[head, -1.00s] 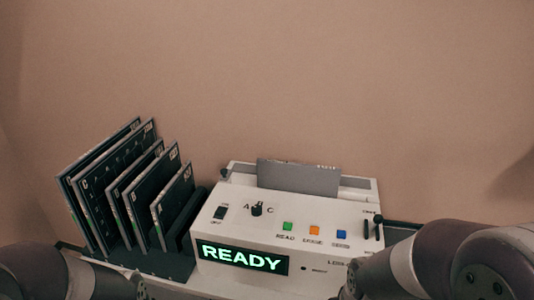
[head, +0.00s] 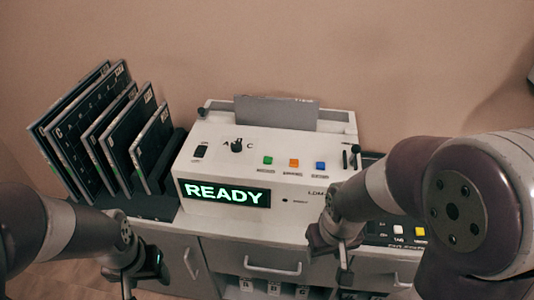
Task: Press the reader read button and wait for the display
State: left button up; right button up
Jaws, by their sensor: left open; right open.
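The reader (head: 222,150) is a white console on a counter in the head view, with a grey plate (head: 277,113) standing in its back. Its display (head: 228,193) shows READY in green. The read button (head: 267,160) is the green one, left of an orange button (head: 294,163) and a blue button (head: 320,166). My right gripper (head: 330,262) hangs open and empty in front of the reader's lower right, apart from the buttons. My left gripper (head: 130,285) is open and empty below the counter's front left, its tips partly cut by the frame's bottom.
Several dark cassettes (head: 105,130) stand tilted in a rack left of the reader. A black knob (head: 237,145) and a switch (head: 201,151) are on the reader's top. A second panel (head: 400,240) with buttons is at the right. Drawers with handles (head: 273,269) are below.

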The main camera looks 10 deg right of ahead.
dwell(0.3)
grip_shut()
dwell(1.6)
